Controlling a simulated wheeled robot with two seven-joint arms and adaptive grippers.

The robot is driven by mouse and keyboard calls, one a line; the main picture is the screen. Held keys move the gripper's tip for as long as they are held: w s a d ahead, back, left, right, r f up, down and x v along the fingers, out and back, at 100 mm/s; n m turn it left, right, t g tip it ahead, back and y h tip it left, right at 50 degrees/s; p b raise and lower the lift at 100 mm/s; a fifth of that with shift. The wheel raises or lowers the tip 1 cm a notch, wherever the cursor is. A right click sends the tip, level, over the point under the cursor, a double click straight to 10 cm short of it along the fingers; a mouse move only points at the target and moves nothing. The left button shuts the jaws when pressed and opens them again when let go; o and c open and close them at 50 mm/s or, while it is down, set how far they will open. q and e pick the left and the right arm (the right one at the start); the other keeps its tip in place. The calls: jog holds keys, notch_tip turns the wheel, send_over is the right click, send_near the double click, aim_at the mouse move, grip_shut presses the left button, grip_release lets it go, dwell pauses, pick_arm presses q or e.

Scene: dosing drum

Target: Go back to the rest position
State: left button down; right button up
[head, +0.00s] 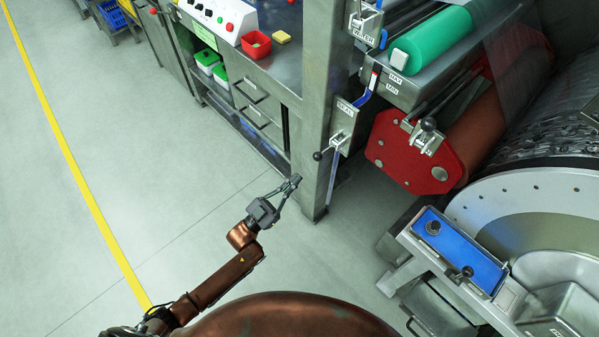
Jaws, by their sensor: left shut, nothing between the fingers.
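My left gripper (291,183) is at the end of the copper-coloured left arm, which reaches up from the lower left. Its fingers are shut with nothing between them. It is over the pale floor, just left of the foot of the steel machine post (320,150), and I cannot tell the exact gap. My right gripper is not in view.
A lever valve plate (342,128) and a red end plate (412,150) are right of the gripper. A blue control panel (459,250) with black knobs is lower right. A steel bench (275,75) is behind. The floor (130,150) at left is clear, with a yellow line (72,160).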

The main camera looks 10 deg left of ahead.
pick_arm(q)
jog(key=shift+s+a+f, duration=0.2)
jog(key=shift+s+a, duration=0.15)
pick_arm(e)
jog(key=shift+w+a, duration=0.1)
pick_arm(q)
jog(key=shift+a, duration=0.1)
